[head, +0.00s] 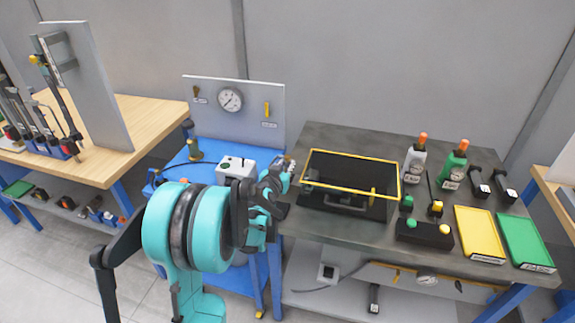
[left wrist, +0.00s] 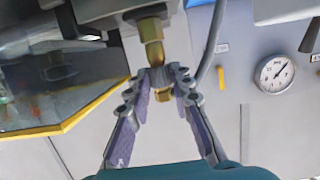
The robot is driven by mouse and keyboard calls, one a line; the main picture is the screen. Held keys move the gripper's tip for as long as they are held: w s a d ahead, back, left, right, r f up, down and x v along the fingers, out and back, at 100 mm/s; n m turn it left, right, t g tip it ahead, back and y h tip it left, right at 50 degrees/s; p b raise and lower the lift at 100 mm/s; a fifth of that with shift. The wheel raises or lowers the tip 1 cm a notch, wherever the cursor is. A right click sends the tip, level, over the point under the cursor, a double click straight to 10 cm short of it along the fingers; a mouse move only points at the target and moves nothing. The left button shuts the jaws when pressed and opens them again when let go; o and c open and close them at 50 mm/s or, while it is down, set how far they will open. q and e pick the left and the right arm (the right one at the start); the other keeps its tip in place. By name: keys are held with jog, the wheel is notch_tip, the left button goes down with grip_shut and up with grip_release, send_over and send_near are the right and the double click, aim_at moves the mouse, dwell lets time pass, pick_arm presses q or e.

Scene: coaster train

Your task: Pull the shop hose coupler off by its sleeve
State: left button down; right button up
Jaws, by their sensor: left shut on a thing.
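In the left wrist view my left gripper (left wrist: 162,78) is shut on the shop hose coupler (left wrist: 156,74) by its knurled metal sleeve. A brass hex fitting (left wrist: 151,36) is in line with the coupler, and a small brass end shows between the fingers. I cannot tell whether the coupler and fitting are joined or slightly apart. In the head view my left gripper (head: 280,183) is at the right edge of the blue stand (head: 210,148), beside the grey-white box (head: 236,168). There the gripper hides most of the coupler. My right gripper is not in view.
A yellow-rimmed clear bin (head: 350,157) stands close right of the gripper on the dark table (head: 340,134). Bottles, a black button box (head: 424,233) and yellow and green trays are farther right. A gauge panel (head: 261,92) stands behind the blue stand.

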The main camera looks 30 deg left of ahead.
pick_arm(q)
jog(key=shift+r, duration=0.3)
notch_tip(320, 180, up, 5)
jog(key=p, duration=0.4)
jog(key=shift+r, duration=0.1)
dwell(0.8)
